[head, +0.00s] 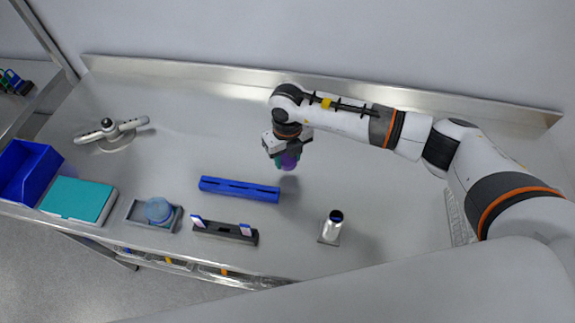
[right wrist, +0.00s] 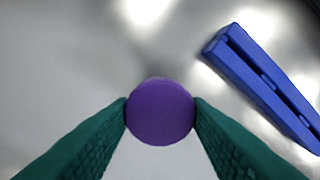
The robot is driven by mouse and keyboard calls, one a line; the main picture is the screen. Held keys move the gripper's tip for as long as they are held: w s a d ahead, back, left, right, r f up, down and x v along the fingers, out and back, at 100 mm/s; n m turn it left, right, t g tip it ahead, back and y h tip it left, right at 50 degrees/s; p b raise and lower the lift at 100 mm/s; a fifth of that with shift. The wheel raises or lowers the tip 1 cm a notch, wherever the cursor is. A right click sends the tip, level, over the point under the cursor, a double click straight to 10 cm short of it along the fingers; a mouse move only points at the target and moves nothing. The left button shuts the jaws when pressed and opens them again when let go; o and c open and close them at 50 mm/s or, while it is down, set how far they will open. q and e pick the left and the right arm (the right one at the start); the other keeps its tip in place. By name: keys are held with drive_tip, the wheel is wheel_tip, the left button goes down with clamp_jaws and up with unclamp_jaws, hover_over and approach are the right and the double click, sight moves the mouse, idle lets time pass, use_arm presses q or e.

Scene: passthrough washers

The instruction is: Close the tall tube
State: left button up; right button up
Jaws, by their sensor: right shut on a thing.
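My right gripper (head: 287,154) hangs over the middle of the table, pointing down. Its teal fingers are shut on a purple round cap (head: 288,162). In the right wrist view the purple cap (right wrist: 160,111) shows as a disc between the two fingertips (right wrist: 160,112). An upright silver tube (head: 331,230) with a dark blue top stands on a small square base at the front, below and right of the gripper. I cannot tell whether its top is open. My left gripper is not in view.
A blue slotted rack (head: 239,189) lies just left of the gripper; it also shows in the right wrist view (right wrist: 262,83). A dark holder (head: 225,232), a blue round jar (head: 158,210), a teal box (head: 77,200) and a blue bin (head: 27,171) line the front left. Metal between rack and tube is clear.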

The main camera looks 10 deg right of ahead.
sight(288, 159)
wheel_tip(288, 159, up, 6)
drive_tip(key=shift+f+b, duration=0.1)
drive_tip(key=shift+b, duration=0.55)
